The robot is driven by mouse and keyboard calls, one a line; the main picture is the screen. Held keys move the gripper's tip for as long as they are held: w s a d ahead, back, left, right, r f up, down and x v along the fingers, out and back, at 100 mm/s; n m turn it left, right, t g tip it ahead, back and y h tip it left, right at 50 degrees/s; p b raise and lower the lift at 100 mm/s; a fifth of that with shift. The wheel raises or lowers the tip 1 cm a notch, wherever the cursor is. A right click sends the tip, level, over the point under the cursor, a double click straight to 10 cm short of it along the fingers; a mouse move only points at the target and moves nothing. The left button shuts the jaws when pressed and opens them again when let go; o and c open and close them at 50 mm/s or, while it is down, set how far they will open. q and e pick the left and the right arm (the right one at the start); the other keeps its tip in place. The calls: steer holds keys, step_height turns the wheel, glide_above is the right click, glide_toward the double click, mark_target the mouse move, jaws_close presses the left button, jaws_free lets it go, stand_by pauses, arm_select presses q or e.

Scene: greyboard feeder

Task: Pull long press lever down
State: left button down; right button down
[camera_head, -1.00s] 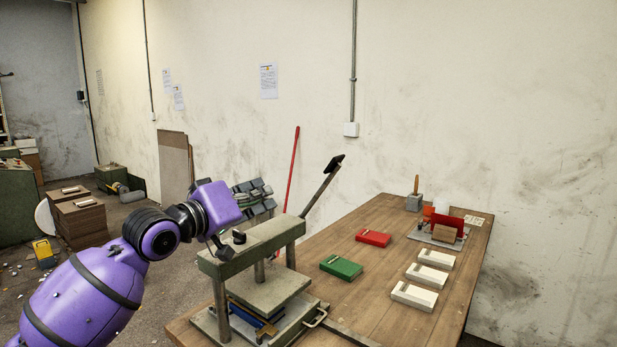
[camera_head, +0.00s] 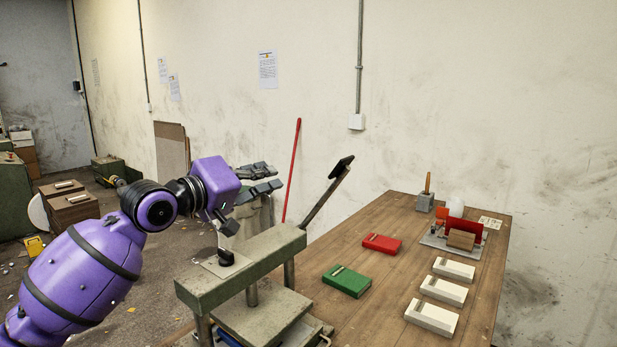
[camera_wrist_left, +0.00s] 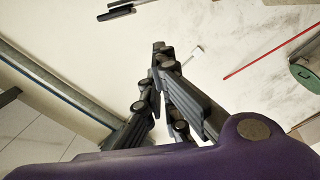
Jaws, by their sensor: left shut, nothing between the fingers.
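The press (camera_head: 250,262) has a grey-green top beam on posts and stands at the near left end of the table. Its long lever (camera_head: 323,198) slopes up to the right and ends in a black handle (camera_head: 342,167). The lever's lower end is hidden behind the beam. My left gripper (camera_head: 279,179) points right from the purple wrist, to the left of the lever and apart from it. In the left wrist view its dark fingers (camera_wrist_left: 158,55) are closed together and hold nothing. My right gripper is not in view.
A red rod (camera_head: 292,170) stands near the wall behind. The wooden table (camera_head: 390,305) carries a green block (camera_head: 346,281), a red block (camera_head: 382,244), several white blocks (camera_head: 444,290) and a small red fixture (camera_head: 463,228). The space around the lever's handle looks clear.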

mark_target(320, 201)
arm_select(q)
steer(key=w+d+f+p, duration=0.1)
steer(key=w+d+f, duration=0.1)
steer(key=w+d, duration=0.5)
steer(key=shift+d+f, duration=0.35)
steer(key=shift+d, duration=0.75)
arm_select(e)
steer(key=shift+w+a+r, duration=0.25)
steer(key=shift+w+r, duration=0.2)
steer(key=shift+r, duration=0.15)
